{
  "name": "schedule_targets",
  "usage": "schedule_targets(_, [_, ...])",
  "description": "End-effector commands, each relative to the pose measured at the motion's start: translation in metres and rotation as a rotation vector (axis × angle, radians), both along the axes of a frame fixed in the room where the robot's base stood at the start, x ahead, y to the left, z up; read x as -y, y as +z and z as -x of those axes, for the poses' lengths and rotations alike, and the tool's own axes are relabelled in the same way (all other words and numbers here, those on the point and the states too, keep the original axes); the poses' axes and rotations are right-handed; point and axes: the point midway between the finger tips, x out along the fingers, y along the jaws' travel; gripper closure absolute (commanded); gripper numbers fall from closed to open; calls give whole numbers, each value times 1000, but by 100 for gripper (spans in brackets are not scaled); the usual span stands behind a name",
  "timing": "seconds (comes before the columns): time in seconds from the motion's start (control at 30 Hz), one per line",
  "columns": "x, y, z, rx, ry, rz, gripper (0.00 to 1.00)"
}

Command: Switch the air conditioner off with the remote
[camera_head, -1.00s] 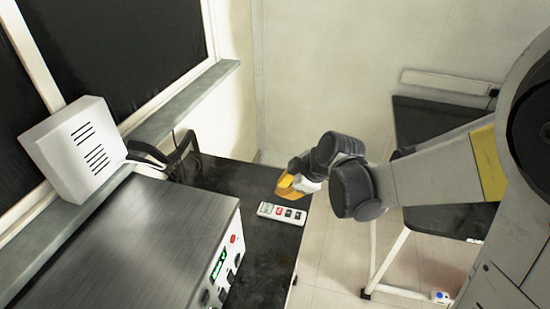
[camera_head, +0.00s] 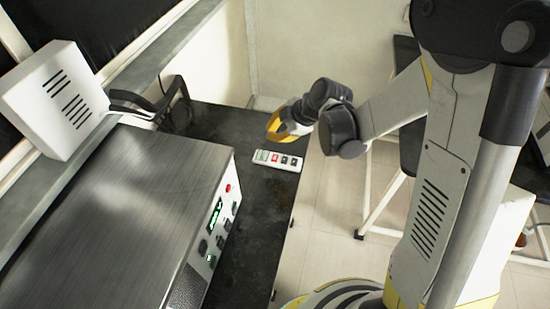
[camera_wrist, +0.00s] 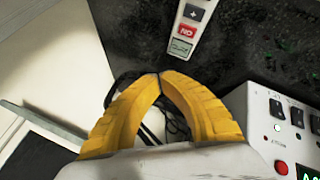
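The remote (camera_head: 290,164), white with a row of red and dark buttons, lies flat on the dark bench beyond the instrument. In the wrist view its near end (camera_wrist: 181,47) shows at the top, with a small greenish display, a red button and a dark button; the rest is cut off. My gripper (camera_head: 275,130) hovers by the remote, apart from it. In the wrist view its yellow fingertips (camera_wrist: 160,76) meet with nothing between them. No clear air conditioner shows; whether the white slotted box (camera_head: 45,105) is one, I cannot tell.
A metal-topped instrument (camera_head: 115,215) with buttons and a green display stands on the dark bench (camera_head: 255,220) at left. Black cables and a dark bracket (camera_head: 172,108) are behind it. Another table (camera_head: 385,195) stands at right, across open floor.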

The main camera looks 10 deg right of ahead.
Motion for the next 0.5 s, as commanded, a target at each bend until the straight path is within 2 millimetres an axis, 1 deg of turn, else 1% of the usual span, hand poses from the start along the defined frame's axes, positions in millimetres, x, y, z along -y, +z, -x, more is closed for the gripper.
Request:
schedule_targets(0.03, [0,-8,0,0,0,0,100])
schedule_targets(0.17, [0,-25,0,0,0,0,100])
schedule_targets(0.4, [0,-61,0,0,0,0,100])
schedule_targets(0.5, [0,-72,0,0,0,0,100])
